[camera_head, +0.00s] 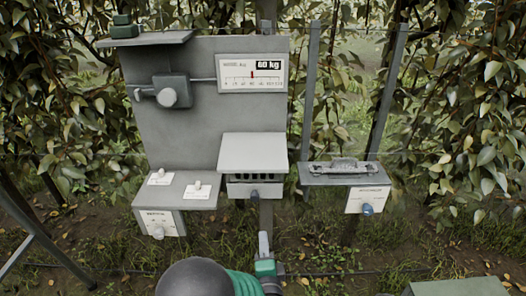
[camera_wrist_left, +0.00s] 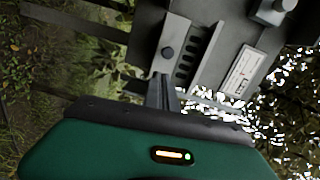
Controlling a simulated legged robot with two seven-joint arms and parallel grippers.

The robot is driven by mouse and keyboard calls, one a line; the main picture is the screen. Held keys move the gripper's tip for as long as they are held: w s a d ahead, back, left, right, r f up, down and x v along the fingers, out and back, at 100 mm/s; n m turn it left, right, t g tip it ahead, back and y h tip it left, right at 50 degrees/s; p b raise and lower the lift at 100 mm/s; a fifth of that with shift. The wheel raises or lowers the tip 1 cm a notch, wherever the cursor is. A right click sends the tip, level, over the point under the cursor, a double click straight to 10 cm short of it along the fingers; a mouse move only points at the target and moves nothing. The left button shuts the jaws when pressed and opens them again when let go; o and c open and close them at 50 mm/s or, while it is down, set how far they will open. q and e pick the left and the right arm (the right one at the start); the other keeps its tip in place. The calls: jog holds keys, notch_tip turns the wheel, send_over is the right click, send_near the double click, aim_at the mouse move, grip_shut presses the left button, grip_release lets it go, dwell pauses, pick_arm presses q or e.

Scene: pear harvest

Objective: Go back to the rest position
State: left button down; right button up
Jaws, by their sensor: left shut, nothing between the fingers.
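My left gripper (camera_head: 264,243) is at the bottom middle of the head view, below the grey panel (camera_head: 190,125). Its fingers are shut together with nothing between them. In the left wrist view the closed fingers (camera_wrist_left: 161,92) point at the panel, which appears tilted there. My dark, rounded arm link and a green ring show beside the gripper at the bottom edge. The gripper looks apart from the box under the panel, though the exact gap is hard to tell. My right gripper is not in view.
The panel carries a scale display reading 60 kg (camera_head: 250,73), a knob unit (camera_head: 172,92), a slotted box (camera_head: 255,188) and a lower-left shelf (camera_head: 202,187). A separate grey shelf (camera_head: 347,178) stands right. Leafy trees stand behind. A green-grey box (camera_head: 455,287) is at bottom right.

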pick_arm(q)
jog(key=s+a+r+n+g+h+p, duration=0.3)
jog(key=a+n+g+p, duration=0.25)
jog(key=a+n, duration=0.2)
jog(key=s+a+n+g+y+p, duration=0.1)
jog(key=s+a+n+g, duration=0.3)
jog(key=s, duration=0.5)
jog(key=s+a+n+g+p, duration=0.2)
jog(key=s+a+n+g, duration=0.2)
jog(key=s+a, duration=0.4)
jog(key=s+g, duration=0.1)
jog(key=s, duration=0.1)
jog(key=shift+s+a+f+n+y, duration=0.2)
jog(key=shift+s+a+n+y, duration=0.1)
jog(key=shift+a+n+y, duration=0.1)
jog(key=shift+a, duration=0.1)
jog(key=shift+a, duration=0.15)
jog(key=shift+d, duration=0.2)
